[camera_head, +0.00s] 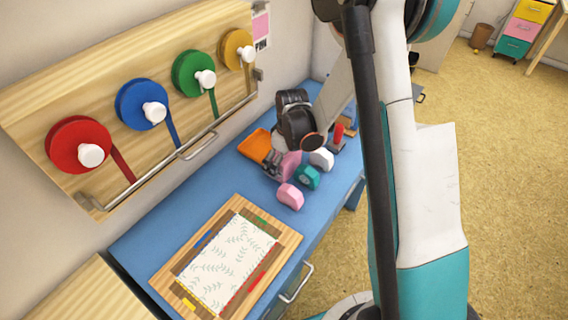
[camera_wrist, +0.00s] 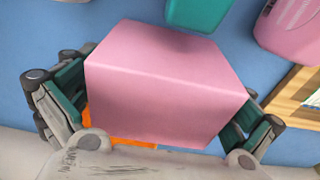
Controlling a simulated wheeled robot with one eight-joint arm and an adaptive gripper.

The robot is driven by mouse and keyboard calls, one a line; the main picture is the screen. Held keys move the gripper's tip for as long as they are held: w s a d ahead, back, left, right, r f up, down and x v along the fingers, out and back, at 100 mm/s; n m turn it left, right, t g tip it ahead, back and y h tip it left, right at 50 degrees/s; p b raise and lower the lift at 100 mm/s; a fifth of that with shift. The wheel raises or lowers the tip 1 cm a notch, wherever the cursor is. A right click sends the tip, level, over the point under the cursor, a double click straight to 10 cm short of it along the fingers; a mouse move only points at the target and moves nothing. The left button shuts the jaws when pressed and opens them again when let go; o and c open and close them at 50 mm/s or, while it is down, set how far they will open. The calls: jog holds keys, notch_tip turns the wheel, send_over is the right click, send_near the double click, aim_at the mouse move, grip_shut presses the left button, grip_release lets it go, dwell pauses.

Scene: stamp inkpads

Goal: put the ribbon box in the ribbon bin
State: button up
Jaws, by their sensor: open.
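A plain pink box (camera_wrist: 165,85) lies between the two fingers of my gripper (camera_wrist: 158,112) in the wrist view. The fingers are spread, one on either side, and I cannot tell whether either touches it. In the head view the same pink box (camera_head: 291,163) is partly hidden by my gripper (camera_head: 276,166) over the blue table. An orange open tray (camera_head: 254,146) lies left of my gripper. Part of the orange tray (camera_wrist: 130,143) shows beyond the box in the wrist view. No label shows which thing is the ribbon box or bin.
A second pink piece (camera_head: 290,197), a teal piece (camera_head: 307,178) and a white piece (camera_head: 321,158) stand close by. A wooden board with patterned paper (camera_head: 228,258) lies nearer on the blue table (camera_head: 150,235). Coloured ribbon spools (camera_head: 143,105) hang on the wall rack.

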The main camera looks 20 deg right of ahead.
jog(key=c, duration=1.2)
jog(key=shift+r, duration=0.1)
